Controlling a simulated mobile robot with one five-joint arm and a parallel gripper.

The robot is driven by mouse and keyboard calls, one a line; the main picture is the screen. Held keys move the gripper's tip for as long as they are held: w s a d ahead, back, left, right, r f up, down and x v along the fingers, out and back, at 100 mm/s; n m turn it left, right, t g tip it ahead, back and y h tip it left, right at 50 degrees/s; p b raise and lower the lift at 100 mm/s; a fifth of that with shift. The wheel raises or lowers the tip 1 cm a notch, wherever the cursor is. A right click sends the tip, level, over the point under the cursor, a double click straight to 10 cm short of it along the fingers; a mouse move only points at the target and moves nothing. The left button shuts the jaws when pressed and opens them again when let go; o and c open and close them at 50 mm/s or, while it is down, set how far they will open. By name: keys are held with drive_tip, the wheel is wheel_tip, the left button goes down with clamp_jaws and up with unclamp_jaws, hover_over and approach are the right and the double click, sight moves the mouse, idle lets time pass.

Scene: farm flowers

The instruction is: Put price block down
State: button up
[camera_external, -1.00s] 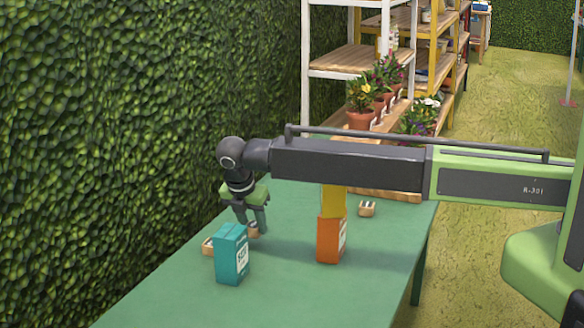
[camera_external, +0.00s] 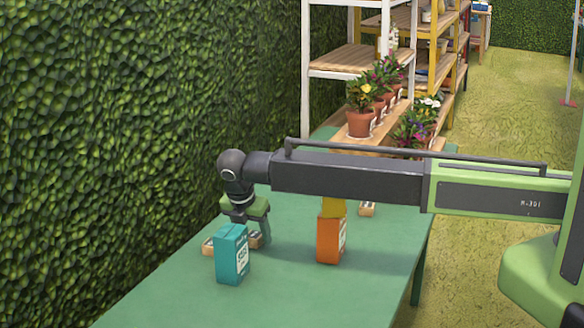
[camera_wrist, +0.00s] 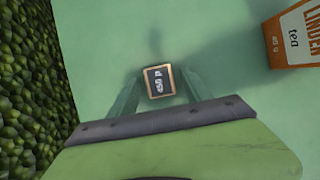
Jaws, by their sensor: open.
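The price block (camera_wrist: 159,82), a small wooden-edged block with a dark face and white marks, is between my gripper's two fingers in the wrist view. My gripper (camera_wrist: 161,90) is open around it, with small gaps seeming to show at the sides. In the external view my gripper (camera_external: 254,234) points down low over the green table, behind the teal box. A small wooden block (camera_external: 254,241) shows beside the fingers there, partly hidden. Whether the price block rests on the table is hard to tell.
The teal box (camera_external: 231,255) stands just in front of my gripper, with another wooden block (camera_external: 208,246) behind its left side. An orange tea box (camera_external: 330,240) stands to the right. A further block (camera_external: 367,209) lies farther back. The green table (camera_external: 290,300) is clear in front.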

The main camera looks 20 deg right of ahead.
drive_tip(key=p+v, duration=1.1)
drive_tip(key=v, duration=0.1)
drive_tip(key=shift+r, duration=0.15)
drive_tip(key=shift+w+d, duration=0.1)
drive_tip(key=w+d+m+g, duration=0.15)
drive_tip(key=d+m, duration=0.35)
drive_tip(key=d, duration=0.7)
drive_tip(key=w+d+f+m+y, duration=0.1)
drive_tip(key=w+d+m, duration=0.25)
drive_tip(key=d, duration=0.95)
drive_tip(key=w+d+m+g, duration=0.15)
drive_tip(key=d+m, duration=0.35)
drive_tip(key=d, duration=0.7)
drive_tip(key=s+d+m+y, duration=0.1)
drive_tip(key=s+d+m, duration=0.2)
drive_tip(key=d, duration=0.9)
drive_tip(key=s+d+m+y, duration=0.1)
drive_tip(key=s+d+m, duration=0.3)
drive_tip(key=d+m, duration=0.6)
drive_tip(key=d, duration=0.2)
drive_tip(key=shift+s+d+f, duration=0.2)
drive_tip(key=shift+d+f, duration=0.2)
